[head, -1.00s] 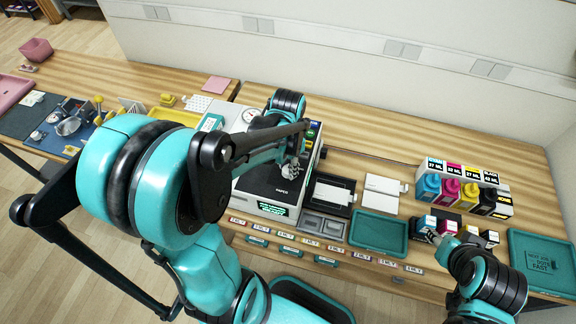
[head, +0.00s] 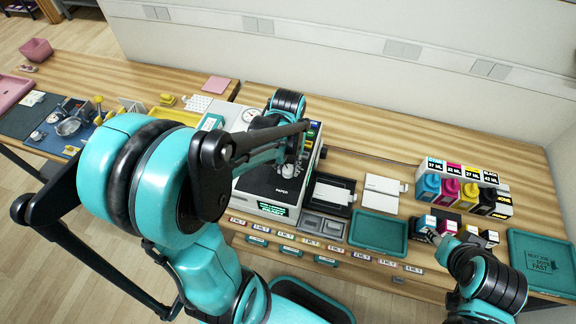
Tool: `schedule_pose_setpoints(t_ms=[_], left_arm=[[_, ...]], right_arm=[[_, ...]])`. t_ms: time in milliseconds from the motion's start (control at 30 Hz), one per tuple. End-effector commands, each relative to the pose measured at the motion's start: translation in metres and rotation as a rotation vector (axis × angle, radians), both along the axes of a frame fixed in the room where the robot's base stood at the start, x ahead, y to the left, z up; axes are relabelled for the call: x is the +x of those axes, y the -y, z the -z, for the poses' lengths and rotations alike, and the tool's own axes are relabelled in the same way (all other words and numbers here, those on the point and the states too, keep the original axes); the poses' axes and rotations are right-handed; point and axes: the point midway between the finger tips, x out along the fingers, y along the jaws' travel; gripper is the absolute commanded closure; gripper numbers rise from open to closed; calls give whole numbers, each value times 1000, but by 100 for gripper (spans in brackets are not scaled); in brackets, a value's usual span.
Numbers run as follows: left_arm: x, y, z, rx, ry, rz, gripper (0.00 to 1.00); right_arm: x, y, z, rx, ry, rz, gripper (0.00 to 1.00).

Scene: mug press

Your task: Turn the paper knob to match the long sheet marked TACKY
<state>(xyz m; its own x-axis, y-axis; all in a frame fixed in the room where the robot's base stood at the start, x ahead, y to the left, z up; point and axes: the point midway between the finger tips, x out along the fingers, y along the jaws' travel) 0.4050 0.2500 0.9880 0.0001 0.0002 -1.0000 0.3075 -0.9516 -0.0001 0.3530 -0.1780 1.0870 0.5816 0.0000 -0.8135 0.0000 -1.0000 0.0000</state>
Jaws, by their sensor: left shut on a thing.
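The white and dark press machine (head: 262,203) stands on the wooden bench, with a PAPER label on its dark top panel and a lit green display (head: 272,209) on its front. My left gripper (head: 291,172) is at the top panel just above the PAPER label, shut on what appears to be the paper knob, which it mostly hides. My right gripper (head: 432,236) is low by the small ink cartridges at the right; its fingers are too small to read. I cannot make out a long sheet marked TACKY.
Ink bottles (head: 452,190) stand in a row at the right back. An empty teal tray (head: 379,232) lies right of the press, and another teal tray (head: 541,262) is at the far right. White and black pads lie between press and bottles.

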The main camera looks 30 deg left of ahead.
Motion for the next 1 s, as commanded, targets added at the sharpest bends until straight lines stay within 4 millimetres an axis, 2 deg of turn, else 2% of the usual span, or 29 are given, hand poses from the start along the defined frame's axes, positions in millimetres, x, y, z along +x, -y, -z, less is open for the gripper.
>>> schedule_pose_setpoints(t_ms=[300,833,867,900,1000], left_arm=[[0,0,0,0,0,-115,99],[0,0,0,0,-1,-136,99],[0,0,0,0,-1,-136,62],[0,0,0,0,-1,-136,52],[0,0,0,0,0,-136,49]], right_arm=[[0,0,0,0,0,0,60],[0,0,0,0,0,0,60],[0,0,0,0,0,0,60],[0,0,0,0,0,0,60],[0,0,0,0,0,0,60]])
